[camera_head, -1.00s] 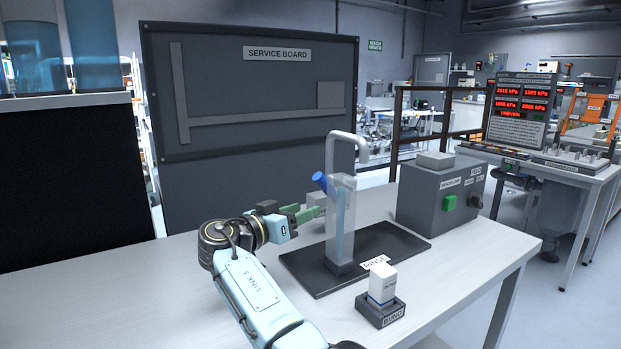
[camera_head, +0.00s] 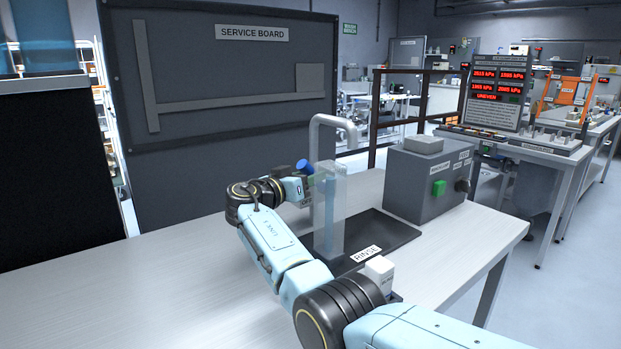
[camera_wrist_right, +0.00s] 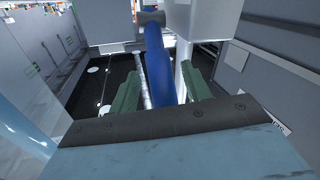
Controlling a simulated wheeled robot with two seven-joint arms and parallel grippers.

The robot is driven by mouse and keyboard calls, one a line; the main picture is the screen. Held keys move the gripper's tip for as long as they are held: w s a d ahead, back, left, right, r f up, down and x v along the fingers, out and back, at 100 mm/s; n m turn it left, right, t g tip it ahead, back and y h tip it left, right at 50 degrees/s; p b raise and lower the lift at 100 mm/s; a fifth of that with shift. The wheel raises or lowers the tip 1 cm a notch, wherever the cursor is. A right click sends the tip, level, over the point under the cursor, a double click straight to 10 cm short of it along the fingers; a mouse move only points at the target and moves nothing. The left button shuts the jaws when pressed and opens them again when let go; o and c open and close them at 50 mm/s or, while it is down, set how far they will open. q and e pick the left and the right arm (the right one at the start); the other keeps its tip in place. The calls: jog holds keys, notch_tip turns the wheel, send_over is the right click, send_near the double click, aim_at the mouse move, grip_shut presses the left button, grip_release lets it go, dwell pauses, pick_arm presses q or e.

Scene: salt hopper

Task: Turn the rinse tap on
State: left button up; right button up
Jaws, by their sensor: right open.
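The rinse tap (camera_head: 327,212) stands upright on a dark tray (camera_head: 385,235) labelled RINSE, with a pale bent spout on top. Its blue lever (camera_head: 305,166) sticks out at the upper left of the body. My right gripper (camera_head: 312,184) is beside the tap, close to the lever, its fingertips partly hidden by the tap body. In the right wrist view the blue lever (camera_wrist_right: 158,65) lies between the two green fingers of my right gripper (camera_wrist_right: 162,90). The fingers are apart, with gaps on both sides of the lever. My left gripper is not in view.
A grey box (camera_head: 430,185) with a green button stands right of the tray. A small white block (camera_head: 379,270) at the tray's front is partly hidden by my arm. The service board (camera_head: 220,80) rises behind the table. The left part of the table (camera_head: 130,290) is clear.

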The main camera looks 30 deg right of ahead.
jog(key=shift+x, duration=0.8)
grip_shut()
